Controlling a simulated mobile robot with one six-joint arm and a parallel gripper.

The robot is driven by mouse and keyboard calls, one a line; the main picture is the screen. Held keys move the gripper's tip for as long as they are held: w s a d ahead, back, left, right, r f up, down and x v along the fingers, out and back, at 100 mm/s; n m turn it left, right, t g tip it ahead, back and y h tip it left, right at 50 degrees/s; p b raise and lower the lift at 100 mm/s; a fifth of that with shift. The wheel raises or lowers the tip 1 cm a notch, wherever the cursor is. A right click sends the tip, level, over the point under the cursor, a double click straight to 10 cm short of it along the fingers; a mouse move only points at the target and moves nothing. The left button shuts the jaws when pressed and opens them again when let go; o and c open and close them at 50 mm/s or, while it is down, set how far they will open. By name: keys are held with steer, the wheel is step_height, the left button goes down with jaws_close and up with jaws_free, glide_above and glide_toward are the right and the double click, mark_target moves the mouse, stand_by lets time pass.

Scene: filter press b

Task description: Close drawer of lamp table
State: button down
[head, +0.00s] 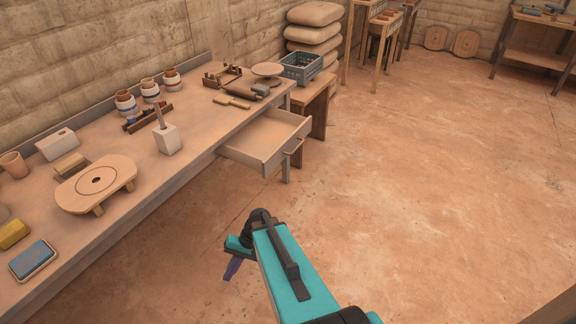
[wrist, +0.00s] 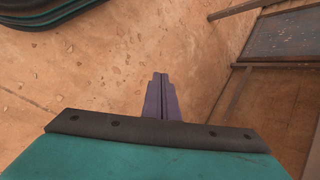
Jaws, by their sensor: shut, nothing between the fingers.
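The lamp table (head: 210,140) is a long workbench along the left wall. Its wooden drawer (head: 262,150) is pulled well out at the far end, with an empty interior in view. A bar handle (head: 293,148) is on the drawer's front. My gripper (head: 232,270) is in front of the table, nearer to me than the drawer and apart from it. In the wrist view its purple fingers (wrist: 160,97) are together with nothing between them, above bare floor. The drawer cannot be made out in the wrist view.
On the tabletop are a round wheel head (head: 110,177), a white block holder (head: 167,140), several jars and a blue sponge tray (head: 33,259). The floor (head: 420,180) to the right is clear.

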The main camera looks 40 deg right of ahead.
steer(key=w+d+r+m+t+b, duration=0.25)
steer(key=w+d+t+b, duration=0.35)
steer(key=d, duration=0.5)
steer(key=m+t+h+b, duration=0.3)
steer(key=m+t+b, duration=0.2)
steer(key=t+b, duration=0.65)
glide_toward(280, 153)
steer(key=s+d+g+b, duration=0.1)
steer(key=s+d+b, duration=0.1)
steer(key=s, duration=0.5)
steer(key=shift+s+d+r, duration=0.1)
steer(key=shift+s+r, duration=0.1)
steer(key=shift+r, duration=0.3)
steer(key=shift+w, duration=0.1)
steer(key=b+x, duration=0.2)
steer(key=x, duration=1.2)
steer(key=shift+f, duration=0.1)
